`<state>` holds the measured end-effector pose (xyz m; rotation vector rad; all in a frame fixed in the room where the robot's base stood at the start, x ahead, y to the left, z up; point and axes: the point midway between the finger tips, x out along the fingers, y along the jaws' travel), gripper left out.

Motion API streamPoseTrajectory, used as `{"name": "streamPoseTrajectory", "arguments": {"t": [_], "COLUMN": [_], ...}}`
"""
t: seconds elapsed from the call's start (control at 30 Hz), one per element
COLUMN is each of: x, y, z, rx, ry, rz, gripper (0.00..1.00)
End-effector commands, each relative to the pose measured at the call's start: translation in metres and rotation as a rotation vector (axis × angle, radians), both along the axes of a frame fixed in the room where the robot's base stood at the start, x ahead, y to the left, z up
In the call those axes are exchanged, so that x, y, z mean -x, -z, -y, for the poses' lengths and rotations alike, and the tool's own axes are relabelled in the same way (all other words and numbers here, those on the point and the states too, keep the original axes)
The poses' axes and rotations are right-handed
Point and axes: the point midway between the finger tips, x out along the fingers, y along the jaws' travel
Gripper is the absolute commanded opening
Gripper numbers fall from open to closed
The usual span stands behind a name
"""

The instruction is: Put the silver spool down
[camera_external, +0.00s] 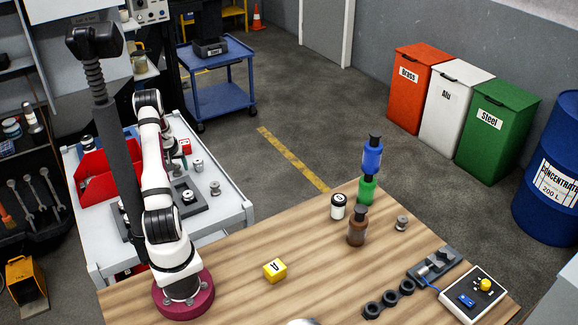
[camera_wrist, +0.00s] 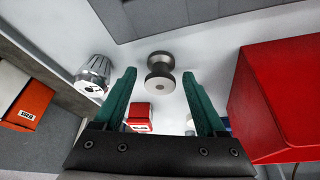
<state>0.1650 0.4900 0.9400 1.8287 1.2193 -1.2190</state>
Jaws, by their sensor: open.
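In the wrist view my gripper (camera_wrist: 158,76) has its two green fingers wide apart. A silver spool (camera_wrist: 160,64), waisted with a flange at each end, shows between and just beyond the fingertips. It appears to stand upright on the white top (camera_wrist: 210,50), with gaps to both fingers. In the external view my arm leans over the grey-white cart (camera_external: 236,212) at left, and the arm hides my gripper and probably this spool. Another silver spool (camera_external: 215,187) is at the cart's right side, and one more (camera_external: 401,222) stands on the wooden table (camera_external: 320,275).
Near the gripper are a red bin (camera_wrist: 285,90), a silver collet (camera_wrist: 94,74), a red-and-white box (camera_wrist: 139,114), an orange box (camera_wrist: 30,106) and a dark grey plate (camera_wrist: 190,14). Bottles (camera_external: 357,228), a yellow block (camera_external: 275,270) and a control box (camera_external: 474,296) stand on the table.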

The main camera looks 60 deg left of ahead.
Motion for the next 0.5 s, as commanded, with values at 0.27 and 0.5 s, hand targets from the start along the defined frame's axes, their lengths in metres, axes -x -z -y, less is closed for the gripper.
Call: {"name": "streamPoseTrajectory", "arguments": {"t": [0.27, 0.5], "x": [0.007, 0.016], "y": [-0.052, -0.102], "z": [0.017, 0.038], "rx": [-0.006, -0.003], "ry": [0.000, -0.001], "rz": [0.001, 0.002], "gripper": [0.73, 0.73]}}
